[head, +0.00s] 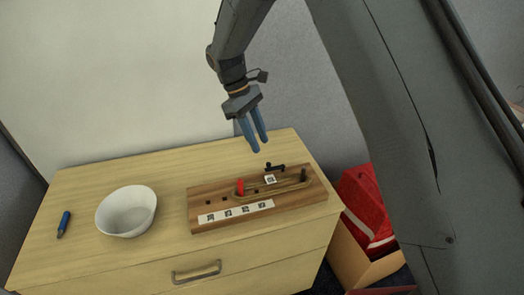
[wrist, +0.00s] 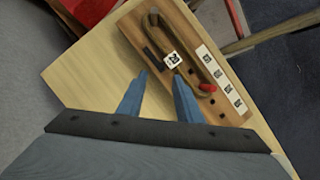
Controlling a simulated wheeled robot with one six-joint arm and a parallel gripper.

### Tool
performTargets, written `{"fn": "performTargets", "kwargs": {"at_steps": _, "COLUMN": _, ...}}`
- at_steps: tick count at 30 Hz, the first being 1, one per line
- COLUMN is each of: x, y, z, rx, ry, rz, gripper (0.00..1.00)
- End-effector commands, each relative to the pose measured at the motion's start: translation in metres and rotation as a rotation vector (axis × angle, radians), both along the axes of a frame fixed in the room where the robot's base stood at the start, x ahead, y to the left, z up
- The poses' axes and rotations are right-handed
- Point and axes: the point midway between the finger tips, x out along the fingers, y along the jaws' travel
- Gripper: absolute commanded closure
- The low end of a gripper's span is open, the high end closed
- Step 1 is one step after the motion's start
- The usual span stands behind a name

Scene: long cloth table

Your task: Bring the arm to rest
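My arm reaches down from the top of the head view, with my gripper (head: 259,146) hanging above the back part of the wooden dresser top (head: 170,172). Its two blue fingers are apart with nothing between them. The wrist view also shows my gripper (wrist: 160,76) with a clear gap between the fingers. Below it lies a brown wooden board (head: 222,224) with holes, a red peg (head: 240,187), dark pegs and white printed labels. The fingers look to be above the board and apart from it, though the exact height is hard to tell.
A drawer handle (head: 197,272) is on the front. To the right, a red bag (head: 362,207) sits in a cardboard box (head: 352,258) on the floor. A wall is behind.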

Motion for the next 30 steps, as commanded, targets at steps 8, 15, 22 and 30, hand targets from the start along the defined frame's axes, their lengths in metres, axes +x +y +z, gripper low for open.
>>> {"fn": "performTargets", "kwargs": {"at_steps": 8, "x": 0.002, "y": 0.003, "z": 0.01, "rx": 0.0, "ry": 0.0, "rz": 0.0, "gripper": 0.68}}
{"fn": "performTargets", "kwargs": {"at_steps": 15, "x": 0.001, "y": 0.0, "z": 0.011, "rx": 0.004, "ry": -0.005, "rz": -0.011, "gripper": 0.68}}
{"fn": "performTargets", "kwargs": {"at_steps": 22, "x": -0.026, "y": -0.056, "z": 0.024, "rx": 0.073, "ry": -0.09, "rz": -0.205, "gripper": 0.68}}
{"fn": "performTargets", "kwargs": {"at_steps": 30, "x": -0.104, "y": -0.142, "z": 0.035, "rx": 0.185, "ry": -0.265, "rz": -0.606, "gripper": 0.68}}
